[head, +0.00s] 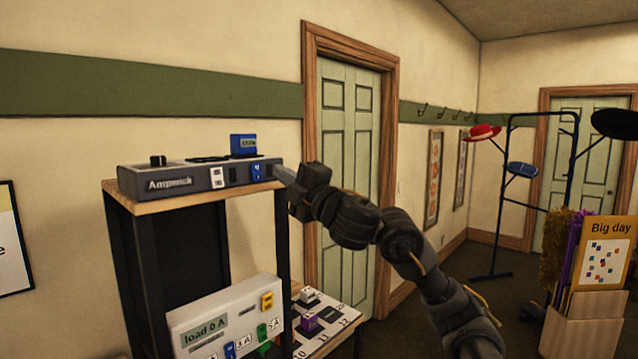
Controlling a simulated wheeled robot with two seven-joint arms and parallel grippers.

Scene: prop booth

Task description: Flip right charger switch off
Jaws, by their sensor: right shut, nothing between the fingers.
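The grey charger (190,181) sits on the wooden top of a dark stand, with a label on its front that seems to read "Ampunch". Its front has a white switch (217,178) on the left and a blue switch (257,171) on the right. The rocker positions are too small to tell. A blue battery with a small display (243,145) stands on top of the charger. My right gripper (280,174) is shut and empty, its tip close to the charger's right end, just right of the blue switch. I cannot tell whether they touch. My left gripper is out of view.
Below, a white panel (228,315) reads "load 0 A" and holds coloured fuses. A numbered board (335,318) with small blocks lies beside it. A hat rack (507,190) and a "Big day" card display (608,228) stand at right. Open floor lies before the doors.

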